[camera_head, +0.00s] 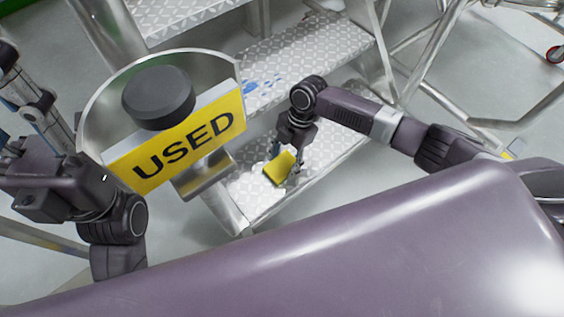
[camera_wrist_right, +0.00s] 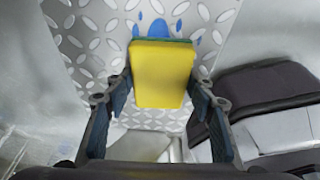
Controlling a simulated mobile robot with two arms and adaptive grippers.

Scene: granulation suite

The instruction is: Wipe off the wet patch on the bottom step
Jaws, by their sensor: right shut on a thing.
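A yellow sponge (camera_head: 279,168) with a green layer is pinched in my right gripper (camera_head: 284,160), above or on the lowest visible step (camera_head: 255,198). I cannot tell whether it touches the tread. In the right wrist view the sponge (camera_wrist_right: 163,75) sits between both fingers, its green edge at the far end. Blue wet spots (camera_wrist_right: 158,28) show on the patterned tread just past it, partly hidden by it. In the head view, blue spots (camera_head: 250,87) lie on the step above, partly behind the sign. My left gripper (camera_head: 32,100) is at the far left, its jaws unclear.
A yellow "USED" sign (camera_head: 190,145) with a black knob (camera_head: 158,97) stands in front of the steps and hides part of them. Metal stair rails (camera_head: 385,50) rise at the right. A wheeled metal frame (camera_head: 500,122) stands farther right on the grey floor.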

